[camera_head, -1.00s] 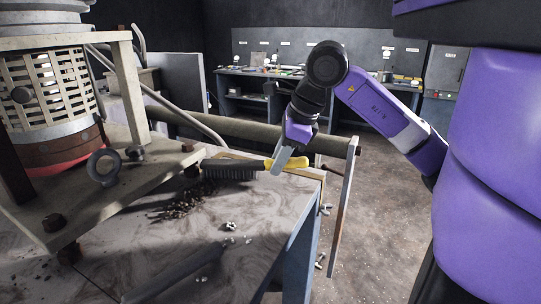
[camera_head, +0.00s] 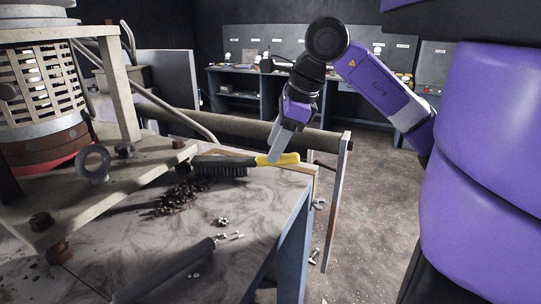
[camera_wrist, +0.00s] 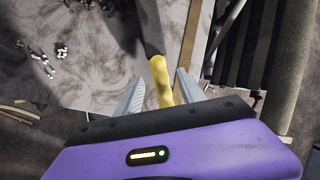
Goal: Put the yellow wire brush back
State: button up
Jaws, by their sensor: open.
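The wire brush has a dark bristled head (camera_head: 220,167) and a yellow handle (camera_head: 283,159). It lies along the back edge of the marbled tabletop, its handle pointing right. My gripper (camera_head: 274,152) is at the handle, coming down from above. In the wrist view the yellow handle (camera_wrist: 161,82) runs between the two open fingers of my gripper (camera_wrist: 160,76), with a gap visible on the left side. Whether either finger touches the handle I cannot tell.
The vibrating screen's base plate (camera_head: 95,195) stands at the left. Dark debris (camera_head: 182,197), small metal bits (camera_head: 222,221) and a dark-handled tool (camera_head: 165,270) lie on the tabletop (camera_head: 130,240). A thick horizontal bar (camera_head: 235,128) runs behind. Workbenches (camera_head: 255,92) stand farther back.

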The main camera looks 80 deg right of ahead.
jog(key=d+v, duration=0.1)
jog(key=v, duration=0.7)
jog(key=shift+a+b, duration=0.4)
jog(key=shift+a, duration=0.05)
jog(key=shift+s+r, duration=0.1)
